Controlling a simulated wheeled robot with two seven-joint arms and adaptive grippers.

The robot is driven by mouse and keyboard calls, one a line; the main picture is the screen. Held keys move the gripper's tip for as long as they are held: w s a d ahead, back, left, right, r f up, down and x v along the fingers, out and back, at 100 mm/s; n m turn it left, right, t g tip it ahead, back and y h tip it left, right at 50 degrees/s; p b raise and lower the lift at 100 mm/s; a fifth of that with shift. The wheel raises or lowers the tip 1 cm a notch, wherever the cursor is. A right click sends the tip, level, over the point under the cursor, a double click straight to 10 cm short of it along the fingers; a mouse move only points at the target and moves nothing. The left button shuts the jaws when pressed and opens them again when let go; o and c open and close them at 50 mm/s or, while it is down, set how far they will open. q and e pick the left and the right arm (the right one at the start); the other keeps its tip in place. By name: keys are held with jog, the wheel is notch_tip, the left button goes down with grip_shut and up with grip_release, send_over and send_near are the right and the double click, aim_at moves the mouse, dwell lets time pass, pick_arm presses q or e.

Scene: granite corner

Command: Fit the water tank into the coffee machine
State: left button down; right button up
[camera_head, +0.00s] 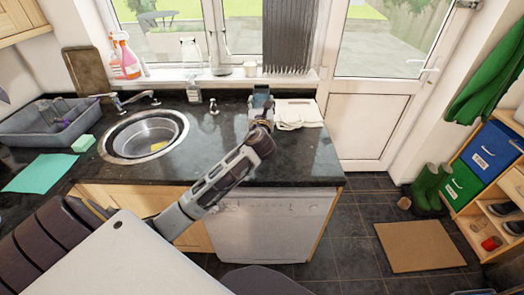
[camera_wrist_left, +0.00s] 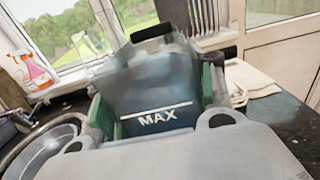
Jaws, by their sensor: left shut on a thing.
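The water tank (camera_wrist_left: 155,85) is a smoky, see-through blue-grey box with a dark cap and a white MAX line. It fills the middle of the left wrist view and is tilted there. In the head view the tank (camera_head: 261,97) is small, over the back of the dark worktop, partly hidden by my gripper. My left gripper (camera_head: 261,112) is shut on it, with green pads on both sides in the left wrist view. I cannot tell whether the tank touches the worktop. I cannot make out a coffee machine in either view. My right gripper is not in view.
A folded cream cloth (camera_head: 298,114) lies just right of the tank. A round sink (camera_head: 117,152), a soap bottle (camera_head: 193,92) and a grey dish tub (camera_head: 28,128) are to the left. The window sill is behind. The worktop (camera_head: 300,160) is bare at front right.

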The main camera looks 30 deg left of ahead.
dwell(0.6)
pick_arm(q)
jog(key=shift+f, duration=3.1)
jog(key=shift+f+b, duration=0.4)
jog(key=shift+f, duration=1.45)
jog(key=c, duration=0.5)
grip_release()
jog(key=shift+f, duration=0.1)
jog(key=shift+c, duration=0.2)
jog(key=shift+s+d, duration=0.1)
jog(key=shift+s, duration=0.05)
